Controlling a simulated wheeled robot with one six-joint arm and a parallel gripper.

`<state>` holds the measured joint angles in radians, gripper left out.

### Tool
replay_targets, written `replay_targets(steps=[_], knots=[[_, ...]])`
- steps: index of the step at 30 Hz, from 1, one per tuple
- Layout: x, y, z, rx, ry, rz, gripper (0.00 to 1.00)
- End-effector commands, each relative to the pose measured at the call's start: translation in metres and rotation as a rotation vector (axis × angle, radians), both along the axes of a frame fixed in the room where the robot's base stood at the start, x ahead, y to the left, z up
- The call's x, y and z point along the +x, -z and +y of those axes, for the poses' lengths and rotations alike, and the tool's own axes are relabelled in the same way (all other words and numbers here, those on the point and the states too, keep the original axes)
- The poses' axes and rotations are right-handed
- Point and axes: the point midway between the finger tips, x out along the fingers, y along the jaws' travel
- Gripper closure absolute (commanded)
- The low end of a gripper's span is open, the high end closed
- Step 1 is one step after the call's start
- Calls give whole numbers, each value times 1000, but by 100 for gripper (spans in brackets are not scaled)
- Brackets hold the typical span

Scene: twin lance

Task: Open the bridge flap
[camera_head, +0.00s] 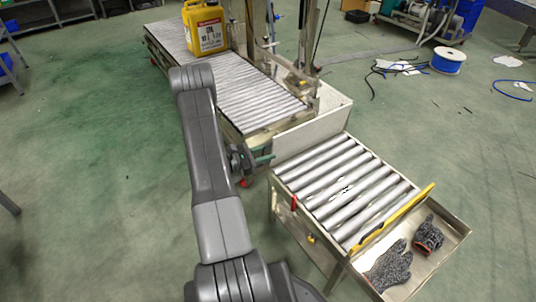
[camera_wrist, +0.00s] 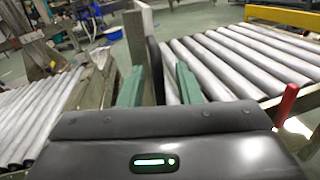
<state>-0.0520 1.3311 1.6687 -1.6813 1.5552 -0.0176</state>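The bridge flap appears to be the pale upright panel (camera_head: 315,127) between the two roller conveyors. In the wrist view I see it nearly edge-on (camera_wrist: 138,38), with a dark rounded strip (camera_wrist: 155,68) along its right side. My gripper (camera_head: 263,158) is at the panel's near end, low beside the gap between the conveyors. In the wrist view its green fingers (camera_wrist: 158,82) stand apart, with the panel's edge and dark strip showing between them. I see no finger clearly touching the panel. A red handle (camera_head: 294,203) is on the near conveyor's left side, also in the wrist view (camera_wrist: 286,104).
The near roller conveyor (camera_head: 345,185) has a yellow bar (camera_head: 395,217) and a tray with dark gloves (camera_head: 390,267). The far conveyor (camera_head: 245,95) carries a yellow canister (camera_head: 205,28) beside an upright frame (camera_head: 306,35). Green floor is clear at left.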

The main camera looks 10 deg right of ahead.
Motion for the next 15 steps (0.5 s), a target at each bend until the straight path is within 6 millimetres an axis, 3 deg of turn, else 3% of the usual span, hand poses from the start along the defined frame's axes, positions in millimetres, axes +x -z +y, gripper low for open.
replay_targets(steps=[13,15], knots=[[2,0,-9,0,-1,0,69],[2,0,-9,0,-1,0,83]])
